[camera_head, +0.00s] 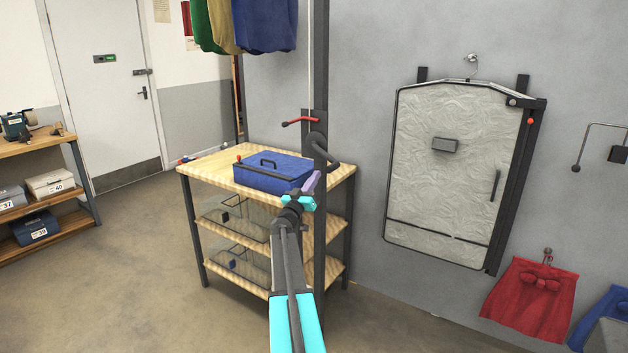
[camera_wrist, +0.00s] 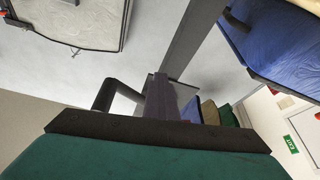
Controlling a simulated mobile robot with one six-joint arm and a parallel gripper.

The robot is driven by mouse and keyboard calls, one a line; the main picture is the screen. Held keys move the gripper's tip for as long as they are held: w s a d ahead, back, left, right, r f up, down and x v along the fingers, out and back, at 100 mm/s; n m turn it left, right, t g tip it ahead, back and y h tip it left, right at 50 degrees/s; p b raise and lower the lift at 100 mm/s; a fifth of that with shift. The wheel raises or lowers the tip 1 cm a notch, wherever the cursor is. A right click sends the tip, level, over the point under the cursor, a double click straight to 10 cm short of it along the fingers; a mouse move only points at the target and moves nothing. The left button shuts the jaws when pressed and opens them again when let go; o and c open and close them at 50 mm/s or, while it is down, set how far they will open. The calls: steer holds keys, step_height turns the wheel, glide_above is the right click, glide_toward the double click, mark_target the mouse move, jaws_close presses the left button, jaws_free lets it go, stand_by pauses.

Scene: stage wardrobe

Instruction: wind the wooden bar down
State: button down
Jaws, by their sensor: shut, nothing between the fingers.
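The wooden bar is not in view; its likely place lies above the top edge of the head view, where garments (camera_head: 240,24) hang with their upper ends cut off. A dark upright post (camera_head: 320,235) stands in front of the shelf. A dark crank-like handle (camera_head: 327,160) sticks out from the post, and a red-ended lever (camera_head: 299,121) sits above it. My gripper (camera_head: 312,182) is shut and empty just below the handle, close to the post. In the wrist view my gripper (camera_wrist: 162,95) is beside a dark bent rod (camera_wrist: 104,94), seemingly the handle; I cannot tell whether they touch.
A blue case (camera_head: 272,171) lies on the wooden shelf unit (camera_head: 207,172) behind the post. A grey panel (camera_head: 445,175) is on the wall to the right, with a red garment (camera_head: 532,300) hanging near it. A workbench (camera_head: 25,148) stands far left. Floor at left is clear.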

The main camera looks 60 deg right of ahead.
steer(key=c, duration=2.5)
jaws_free()
steer(key=o, duration=0.9)
steer(key=shift+o, duration=0.2)
steer(key=shift+a, duration=0.15)
steer(key=b+v, duration=0.1)
steer(key=v, duration=1.2)
steer(key=shift+a+b, duration=0.2)
steer(key=shift+b, duration=0.1)
steer(key=shift+f, duration=0.15)
